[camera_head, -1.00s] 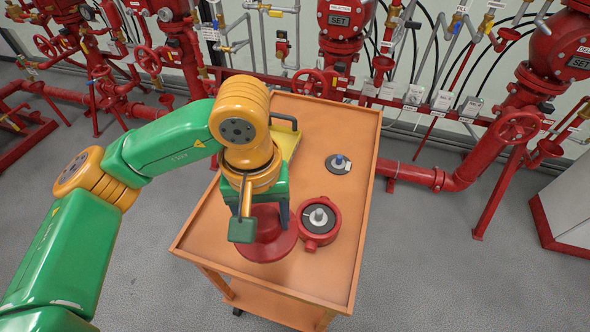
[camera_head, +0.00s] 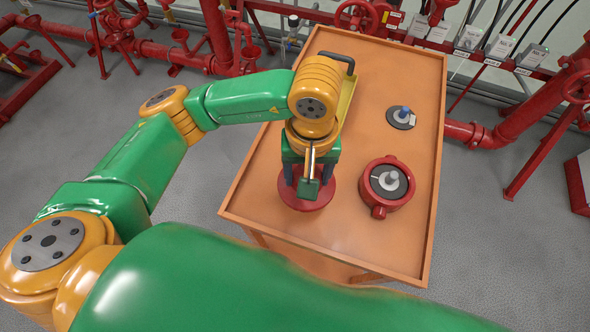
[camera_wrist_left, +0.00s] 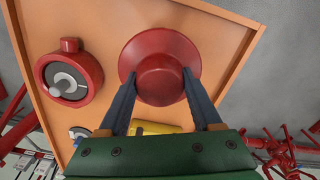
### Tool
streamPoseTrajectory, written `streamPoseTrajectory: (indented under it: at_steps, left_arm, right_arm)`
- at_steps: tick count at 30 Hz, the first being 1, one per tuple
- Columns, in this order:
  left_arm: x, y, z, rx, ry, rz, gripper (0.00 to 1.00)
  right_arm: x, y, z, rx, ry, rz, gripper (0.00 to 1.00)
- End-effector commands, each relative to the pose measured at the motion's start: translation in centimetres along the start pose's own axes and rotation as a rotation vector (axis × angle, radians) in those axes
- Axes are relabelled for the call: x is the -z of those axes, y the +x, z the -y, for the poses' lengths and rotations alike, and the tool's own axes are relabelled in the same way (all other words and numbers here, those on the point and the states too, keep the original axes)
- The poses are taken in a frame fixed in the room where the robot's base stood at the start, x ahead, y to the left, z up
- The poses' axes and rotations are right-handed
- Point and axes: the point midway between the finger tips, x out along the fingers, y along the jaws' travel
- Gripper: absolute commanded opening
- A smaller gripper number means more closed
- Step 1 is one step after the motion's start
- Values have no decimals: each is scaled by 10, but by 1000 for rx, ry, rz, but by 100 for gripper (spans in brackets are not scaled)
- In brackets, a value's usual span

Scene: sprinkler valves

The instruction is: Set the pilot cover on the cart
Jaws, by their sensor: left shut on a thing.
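The red pilot cover (camera_head: 318,201) is a round flanged piece with a raised cap. It is over the near left part of the orange cart's top (camera_head: 345,225), flange down and about level. Whether it touches the top or hangs just above it I cannot tell. My left gripper (camera_head: 308,186) points down with its fingers on both sides of the cap, shut on it. In the left wrist view the gripper (camera_wrist_left: 159,76) holds the cover (camera_wrist_left: 160,45) between two dark fingers. My right gripper is not in view.
On the cart, a red ring-shaped part (camera_head: 373,197) with a grey centre sits right of the cover, apart from it. A dark disc with a blue knob (camera_head: 402,115) is farther back. A yellow item (camera_head: 347,95) lies behind my gripper. Red pipes stand beyond the cart.

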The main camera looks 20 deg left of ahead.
Motion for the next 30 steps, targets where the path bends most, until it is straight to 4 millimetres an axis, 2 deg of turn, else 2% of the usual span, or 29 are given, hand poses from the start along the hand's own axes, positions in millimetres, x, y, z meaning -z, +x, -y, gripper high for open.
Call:
streamPoseTrajectory:
  at_steps: [3,8,10,13,24,25,28,30]
  left_arm:
    - [12,24,17,4,-3,3,4]
    - [21,43,29,3,0,3,4]
    - [21,55,29,2,1,6,4]
    - [21,70,28,0,2,3,4]
    - [22,79,27,-2,3,-2,4]
    - [22,78,27,-2,3,-1,69]
    - [22,77,27,-2,2,-1,96]
    - [22,77,27,-2,2,-1,96]
  right_arm:
    - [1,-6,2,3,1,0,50]
    - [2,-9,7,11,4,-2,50]
    - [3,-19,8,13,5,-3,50]
    - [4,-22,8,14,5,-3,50]
    - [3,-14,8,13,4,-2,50]
    - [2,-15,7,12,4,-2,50]
    - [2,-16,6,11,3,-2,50]
    - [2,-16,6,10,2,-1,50]
